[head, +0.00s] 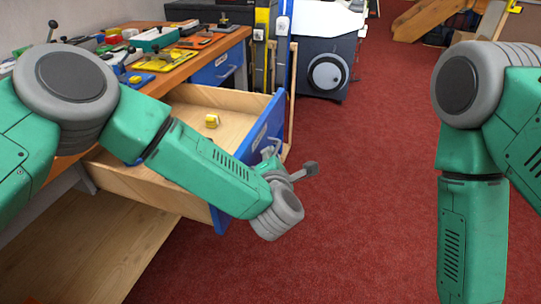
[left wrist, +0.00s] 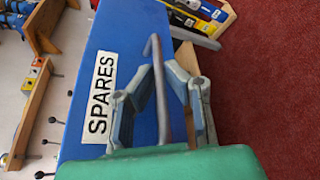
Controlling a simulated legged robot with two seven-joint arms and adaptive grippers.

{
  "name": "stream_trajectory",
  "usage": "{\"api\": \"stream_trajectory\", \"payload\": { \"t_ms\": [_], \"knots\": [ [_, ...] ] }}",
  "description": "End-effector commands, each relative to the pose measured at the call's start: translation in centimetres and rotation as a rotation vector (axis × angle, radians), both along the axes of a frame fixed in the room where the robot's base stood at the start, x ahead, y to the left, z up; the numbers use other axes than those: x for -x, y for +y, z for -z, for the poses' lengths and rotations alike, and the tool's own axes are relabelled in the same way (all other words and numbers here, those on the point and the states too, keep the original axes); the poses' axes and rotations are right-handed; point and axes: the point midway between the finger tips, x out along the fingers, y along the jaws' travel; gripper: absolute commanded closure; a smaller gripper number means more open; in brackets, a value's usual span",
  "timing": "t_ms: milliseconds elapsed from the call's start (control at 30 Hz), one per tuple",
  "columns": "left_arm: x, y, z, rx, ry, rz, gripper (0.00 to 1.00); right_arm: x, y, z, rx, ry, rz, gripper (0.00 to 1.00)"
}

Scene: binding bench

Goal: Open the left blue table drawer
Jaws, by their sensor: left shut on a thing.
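The left blue table drawer stands pulled far out of the bench, its blue front (head: 275,112) facing right over the red floor. In the left wrist view, the blue front (left wrist: 113,33) bears a white SPARES label and a grey bar handle (left wrist: 155,52). My left gripper (head: 270,156) is at the handle, shut on it. In the left wrist view its fingers (left wrist: 160,78) lie on both sides of the bar. My left forearm hides part of the drawer. My right arm shows at the right, but its gripper is out of view.
A small yellow block (head: 211,121) lies inside the drawer. Another blue drawer (head: 215,73) farther along the bench is shut. Tools and trays cover the orange-brown benchtop (head: 178,65). A dark machine (head: 325,70) stands behind. The red carpet (head: 365,180) between my arms is clear.

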Motion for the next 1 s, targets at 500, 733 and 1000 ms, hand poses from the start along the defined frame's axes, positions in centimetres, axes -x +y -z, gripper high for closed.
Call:
{"api": "stream_trajectory", "payload": {
  "t_ms": [500,733,1000],
  "knots": [
    [0.8,0.1,0.1,0.001,0.006,0.004,0.71,0.2,0.1,-0.1,0.003,-0.003,0.001,0.48],
    [4.9,-0.3,-0.8,-0.003,0.008,0.007,0.71,0.2,0.0,-0.1,0.000,-0.003,0.001,0.48],
    [10.0,-0.4,-1.8,-0.004,0.010,0.006,0.71,0.1,0.0,-0.1,0.001,-0.003,0.001,0.48]
  ]
}}
